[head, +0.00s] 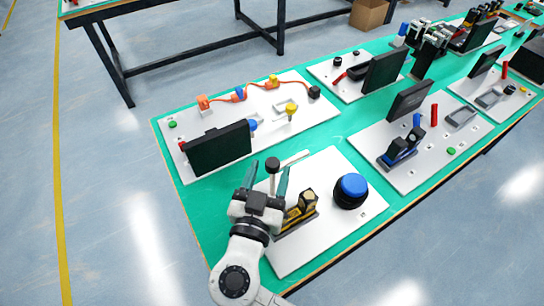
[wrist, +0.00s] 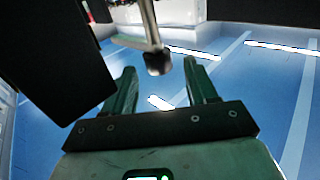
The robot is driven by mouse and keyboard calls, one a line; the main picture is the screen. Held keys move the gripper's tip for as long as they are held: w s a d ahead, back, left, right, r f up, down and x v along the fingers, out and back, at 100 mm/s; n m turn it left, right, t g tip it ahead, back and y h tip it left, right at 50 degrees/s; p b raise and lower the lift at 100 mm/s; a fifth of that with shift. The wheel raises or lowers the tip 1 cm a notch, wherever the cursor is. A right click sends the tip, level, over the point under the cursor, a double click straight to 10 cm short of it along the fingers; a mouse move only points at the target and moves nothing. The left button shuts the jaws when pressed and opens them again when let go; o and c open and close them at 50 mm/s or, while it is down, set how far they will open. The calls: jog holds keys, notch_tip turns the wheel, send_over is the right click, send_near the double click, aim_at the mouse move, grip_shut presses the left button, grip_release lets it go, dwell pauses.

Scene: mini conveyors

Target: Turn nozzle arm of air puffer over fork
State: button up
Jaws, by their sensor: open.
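My gripper (head: 266,180) is open over the left edge of the nearest white board. In the head view, a pale thin bar with a dark round end (head: 272,164), which looks like the puffer's nozzle arm, shows at the fingertips. In the wrist view, the dark end (wrist: 157,62) of a pale rod lies between and beyond the two green fingers (wrist: 159,85); I cannot tell whether they touch it. A yellow-and-black device (head: 302,208) stands just right of my gripper. I cannot tell surely which part is the fork; my gripper and wrist hide part of the board.
A black round base with a blue dome (head: 351,189) stands right of the yellow device. A black screen (head: 219,149) stands behind my gripper to the left and fills the left of the wrist view (wrist: 50,55). Green table (head: 205,205) shows bare at left.

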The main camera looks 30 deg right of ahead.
aim_at(270, 169)
jog(key=shift+x, duration=1.65)
jog(key=shift+c, duration=0.5)
grip_shut()
